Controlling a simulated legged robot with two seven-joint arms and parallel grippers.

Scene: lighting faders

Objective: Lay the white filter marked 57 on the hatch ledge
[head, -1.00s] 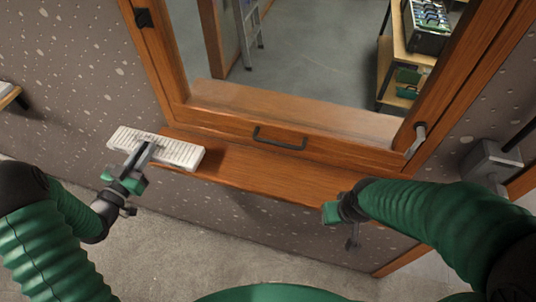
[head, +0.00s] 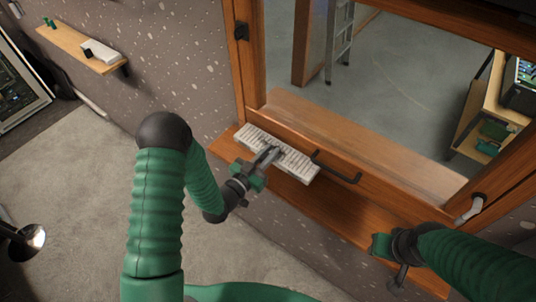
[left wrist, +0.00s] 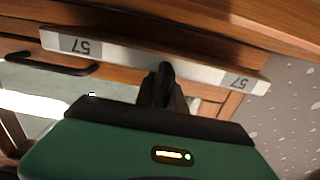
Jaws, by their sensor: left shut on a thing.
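The white filter (head: 298,165) is a long ribbed slab, over the left part of the wooden hatch ledge (head: 345,228) in the head view. In the left wrist view the filter (left wrist: 125,51) shows its edge with "57" printed near both ends, upside down. My left gripper (head: 267,157) is shut on the middle of its near long side; the fingers also show in the left wrist view (left wrist: 165,82). I cannot tell whether the filter touches the ledge. My right gripper (head: 382,246) is by the ledge's front edge towards its right end; its jaws are unclear.
A dark handle (head: 337,168) on the window frame is close to the filter's right end. A wall shelf (head: 78,45) at the upper left holds a white item (head: 100,52) and small green things. The ledge's middle is bare.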

